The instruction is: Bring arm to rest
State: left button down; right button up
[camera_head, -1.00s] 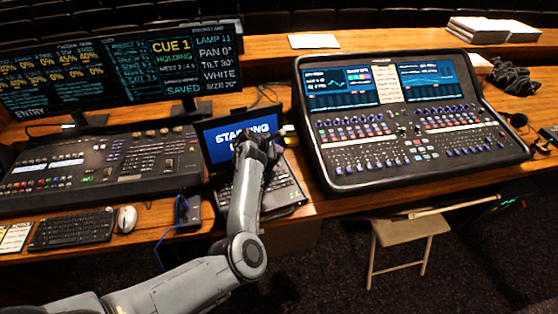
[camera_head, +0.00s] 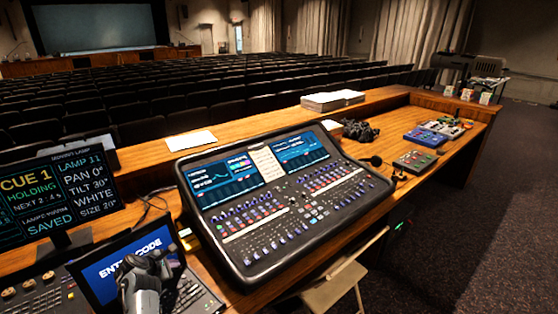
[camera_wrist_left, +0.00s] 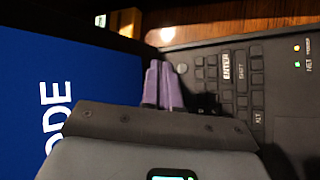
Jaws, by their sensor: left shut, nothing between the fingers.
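My left gripper (camera_head: 157,262) is at the open laptop, in front of its screen (camera_head: 118,262) and over the left part of its keyboard (camera_head: 195,296). The screen is blue with white text that appears to read "ENTER CODE". In the left wrist view, the gripper's two purple fingers (camera_wrist_left: 162,85) are together and empty, beside the keys (camera_wrist_left: 228,80) and the blue screen (camera_wrist_left: 45,95). I cannot tell whether the fingertips touch the laptop. My right gripper is not in view.
A large mixing console (camera_head: 285,205) stands right of the laptop. A lighting monitor (camera_head: 55,195) is at the left.

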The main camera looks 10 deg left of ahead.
pick_arm(q)
jog(key=s+a+f+m, duration=0.1)
jog(key=s, duration=0.2)
jog(key=s+a+m+g+y, duration=0.1)
jog(key=s+m, duration=0.1)
jog(key=s, duration=0.1)
jog(key=s+a+f+m, duration=0.1)
jog(key=s+a, duration=0.1)
jog(key=shift+s+f+m+g+y, duration=0.3)
jog(key=shift+s+y, duration=0.1)
jog(key=s+m, duration=0.1)
jog(key=s, duration=0.1)
jog(key=s+d+m, duration=0.1)
jog(key=s+m, duration=0.2)
jog(key=s, duration=0.1)
jog(key=shift+d+f+m+g+y, duration=0.3)
jog(key=shift+d+g+y, duration=0.05)
jog(key=shift+g+y, duration=0.05)
jog(key=s+d+m+g+h, duration=0.25)
jog(key=s+d+m, duration=1.55)
jog(key=s+d, duration=0.95)
notch_tip(320, 180, up, 29)
jog(key=a+p, duration=0.1)
jog(key=p, duration=2.8)
jog(key=shift+r+p, duration=0.2)
jog(key=shift+p, duration=0.2)
jog(key=shift+g, duration=0.25)
